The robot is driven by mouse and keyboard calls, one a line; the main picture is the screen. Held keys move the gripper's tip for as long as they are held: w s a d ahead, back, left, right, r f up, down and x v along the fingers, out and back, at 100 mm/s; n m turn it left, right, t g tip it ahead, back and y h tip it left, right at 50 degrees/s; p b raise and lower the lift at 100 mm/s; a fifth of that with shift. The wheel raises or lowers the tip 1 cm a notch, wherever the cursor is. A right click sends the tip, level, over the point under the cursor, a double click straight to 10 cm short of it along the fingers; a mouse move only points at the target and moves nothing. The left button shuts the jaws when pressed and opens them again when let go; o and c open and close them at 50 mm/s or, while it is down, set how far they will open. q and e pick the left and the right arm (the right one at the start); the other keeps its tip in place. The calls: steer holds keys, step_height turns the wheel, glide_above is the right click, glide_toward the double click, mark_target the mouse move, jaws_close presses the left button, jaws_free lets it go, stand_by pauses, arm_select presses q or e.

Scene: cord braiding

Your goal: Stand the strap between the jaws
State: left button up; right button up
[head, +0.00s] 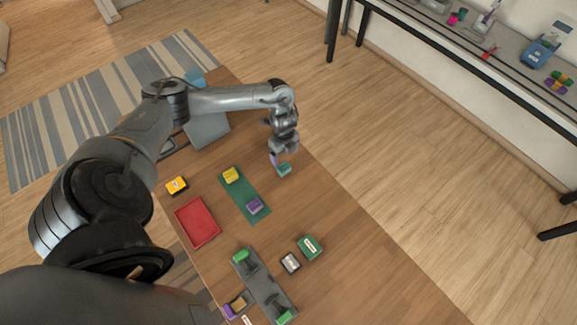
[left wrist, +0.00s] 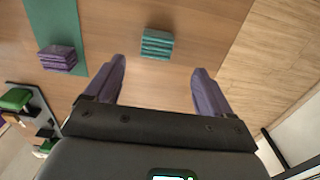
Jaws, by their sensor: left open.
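My left gripper (head: 277,158) is open and empty, just above a small teal folded bundle (head: 284,170) on the wooden table. In the left wrist view, the bundle (left wrist: 157,43) lies ahead of the gripper's spread purple fingers (left wrist: 160,75), roughly in line with the gap and apart from them. A grey fixture (head: 264,284) with green jaw-like ends (head: 241,255) stands near the front of the table; its green end also shows in the left wrist view (left wrist: 15,99). I cannot tell which bundle is the strap. My right gripper is out of view.
A green mat (head: 241,192) carries a yellow bundle (head: 231,174) and a purple bundle (head: 254,206). A red tray (head: 197,222), a yellow-black block (head: 177,185), a grey-white block (head: 290,263) and a green-white block (head: 310,247) sit around. Wood is bare right of the mat.

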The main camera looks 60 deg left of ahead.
mark_target(284, 166)
arm_select(q)
steer(key=shift+s+f, duration=0.25)
steer(key=shift+f, duration=0.95)
steer(key=shift+d+f, duration=0.1)
steer(key=shift+f, duration=2.85)
steer(key=c, duration=1.2)
steer(key=shift+c, duration=0.2)
steer(key=shift+r, duration=0.15)
